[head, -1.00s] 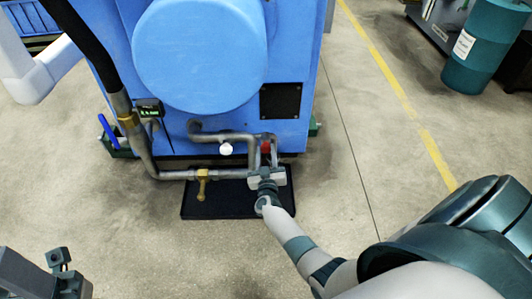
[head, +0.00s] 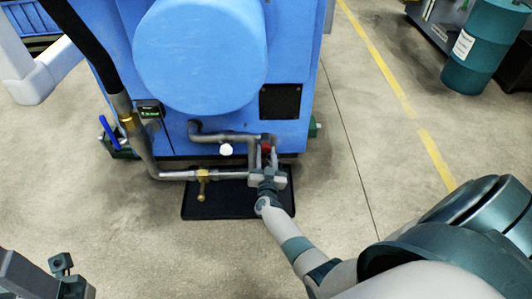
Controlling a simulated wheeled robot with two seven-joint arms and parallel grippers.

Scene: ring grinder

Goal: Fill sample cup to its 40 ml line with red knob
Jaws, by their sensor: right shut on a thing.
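The red knob (head: 266,147) sits at the right end of the grey pipes low on the blue machine. My right gripper (head: 267,173) is at the knob, shut, with its fingers reaching up around the knob's place; the gripper hides part of the knob.
A black mat (head: 228,204) lies on the floor under the pipes. A brass valve (head: 202,185) and a white knob (head: 226,150) are left of the red knob. The blue machine (head: 215,120) stands behind. A teal drum (head: 482,48) is at the upper right.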

